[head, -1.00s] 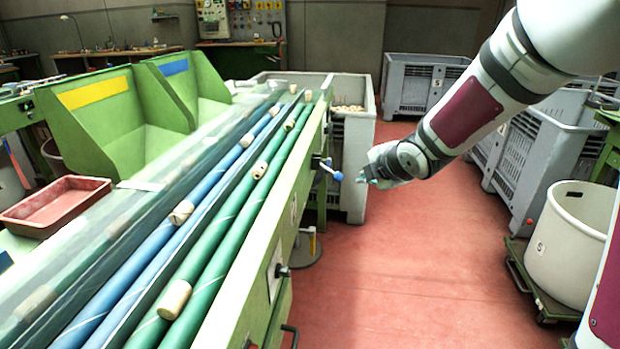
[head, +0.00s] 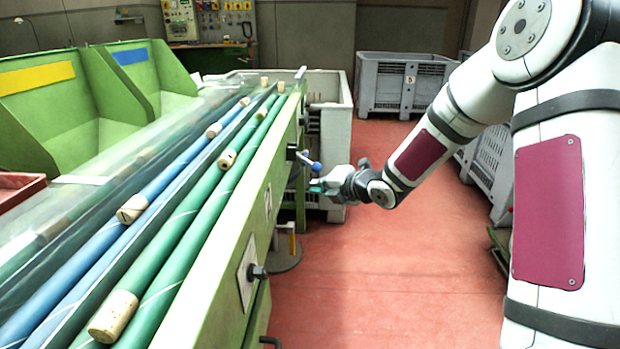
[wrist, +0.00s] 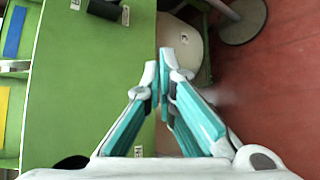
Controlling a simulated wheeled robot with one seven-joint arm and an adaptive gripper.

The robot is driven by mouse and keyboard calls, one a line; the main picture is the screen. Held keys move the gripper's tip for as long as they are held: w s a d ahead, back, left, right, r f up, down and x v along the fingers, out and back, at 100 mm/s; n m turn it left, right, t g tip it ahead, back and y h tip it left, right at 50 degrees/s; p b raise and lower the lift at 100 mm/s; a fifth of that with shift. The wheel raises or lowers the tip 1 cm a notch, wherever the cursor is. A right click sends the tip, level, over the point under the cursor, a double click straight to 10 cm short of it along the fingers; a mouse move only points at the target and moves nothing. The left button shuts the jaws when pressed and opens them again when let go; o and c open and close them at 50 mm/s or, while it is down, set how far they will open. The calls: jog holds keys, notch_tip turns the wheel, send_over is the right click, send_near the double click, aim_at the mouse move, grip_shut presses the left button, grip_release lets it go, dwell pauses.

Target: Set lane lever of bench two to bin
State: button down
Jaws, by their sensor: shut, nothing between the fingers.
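The blue knob does not show there.
Corks lie on the blue and green rollers (head: 205,215). A pale bin (head: 338,125) stands at the bench's far end. A second black knob (head: 257,272) juts from the bench side nearer me. Grey crates (head: 395,85) stand behind. The red floor to the right is clear.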

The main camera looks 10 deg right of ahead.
aim_at(308, 161)
jog(key=w+f+b, duration=0.2)
jog(key=w, duration=0.7)
jog(key=shift+a, duration=0.15)
jog(key=shift+f, duration=0.1)
